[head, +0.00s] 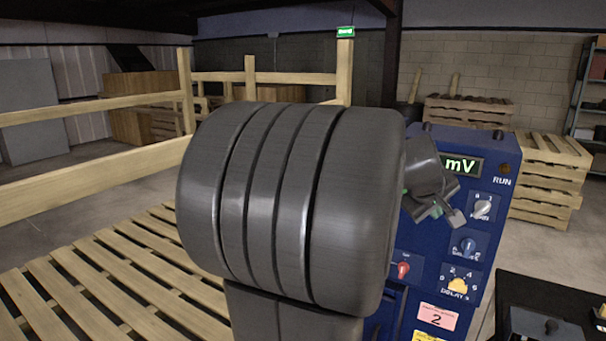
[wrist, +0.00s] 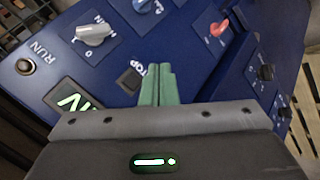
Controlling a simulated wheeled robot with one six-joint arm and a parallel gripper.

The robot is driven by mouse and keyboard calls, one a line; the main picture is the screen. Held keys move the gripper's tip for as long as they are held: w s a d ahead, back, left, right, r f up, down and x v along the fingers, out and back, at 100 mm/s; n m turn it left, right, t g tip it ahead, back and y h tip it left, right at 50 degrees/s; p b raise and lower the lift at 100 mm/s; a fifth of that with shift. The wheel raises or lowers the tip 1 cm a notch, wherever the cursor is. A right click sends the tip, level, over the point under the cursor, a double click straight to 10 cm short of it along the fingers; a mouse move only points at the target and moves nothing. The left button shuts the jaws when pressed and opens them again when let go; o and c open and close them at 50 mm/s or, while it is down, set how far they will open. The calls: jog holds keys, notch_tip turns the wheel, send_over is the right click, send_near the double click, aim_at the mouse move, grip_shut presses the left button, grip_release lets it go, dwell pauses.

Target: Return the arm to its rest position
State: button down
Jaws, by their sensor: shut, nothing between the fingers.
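My gripper (wrist: 160,84) shows in the wrist view with its two green fingers pressed together and nothing between them. The fingertips point at the blue panel of the detector console (wrist: 190,50), beside the black STOP button (wrist: 131,79); I cannot tell whether they touch it. In the head view my gripper (head: 430,206) is in front of the console's upper left part, partly covering it. My own dark arm link fills the middle of the head view and hides much of the console's left side.
The console carries a lit mV display (head: 462,166), a grey knob (head: 482,207), a blue knob (head: 467,247), a red switch (head: 403,269) and a yellow dial (head: 458,285). A slatted wooden pallet (head: 100,279) and wooden rails (head: 95,172) lie left. A dark bench (head: 540,292) stands at lower right.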

jog(key=shift+s+a, duration=0.6)
jog(key=shift+s, duration=0.3)
jog(key=shift+w+d, duration=0.1)
